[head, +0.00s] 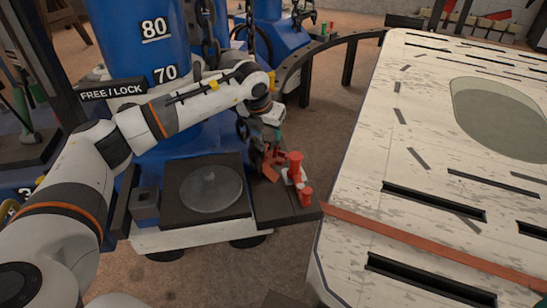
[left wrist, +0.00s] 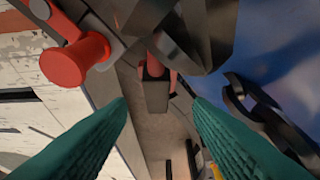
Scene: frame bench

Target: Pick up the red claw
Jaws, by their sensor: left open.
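A red piece with a round flared end (head: 295,163) stands on the dark side plate of the blue frame, with a second red knob (head: 306,197) in front of it. In the left wrist view a red round-ended part (left wrist: 78,60) is at the upper left, and a grey block with red sides (left wrist: 156,88) is near the middle. I cannot tell which red part is the claw. My left gripper (head: 276,137) is just above and behind the red parts. In the left wrist view its teal fingers (left wrist: 160,112) are wide apart with nothing held between them.
The blue frame (head: 143,38) with hanging dark chains (head: 208,32) rises close behind my left arm. A dark plate with a clear disc (head: 211,187) lies left of the red parts. A worn white slotted table (head: 370,170) fills the right side.

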